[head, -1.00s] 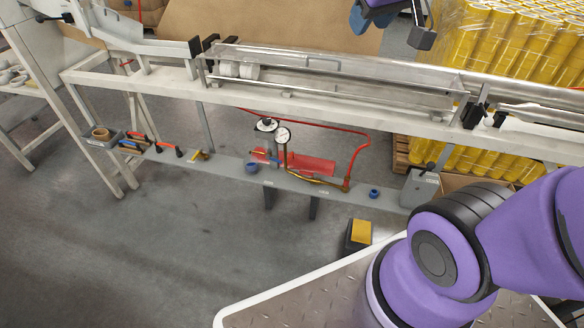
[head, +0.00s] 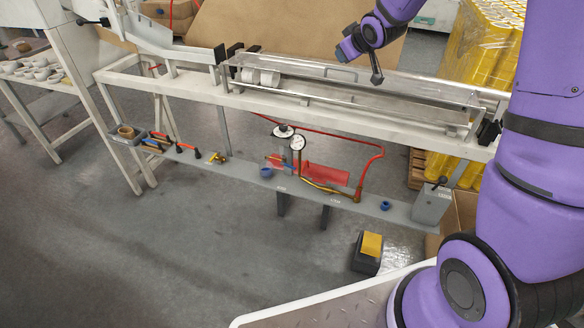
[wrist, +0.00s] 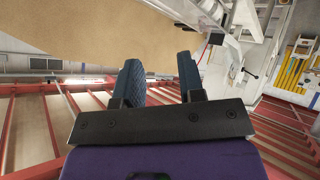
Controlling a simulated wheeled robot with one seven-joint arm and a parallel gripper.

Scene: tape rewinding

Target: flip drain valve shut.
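The red air tank (head: 322,174) lies on the grey lower shelf (head: 232,172) under the rewinder frame, with a round gauge (head: 298,143) beside it.
The long clear-covered rewinder (head: 345,88) spans above the shelf. A red hose (head: 370,162) loops beside the tank. Tools (head: 163,139), blue rings (head: 385,206) and a grey lever box (head: 431,204) share the shelf. A yellow-topped pedal (head: 371,245) stands on the floor. The floor in front is largely clear.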

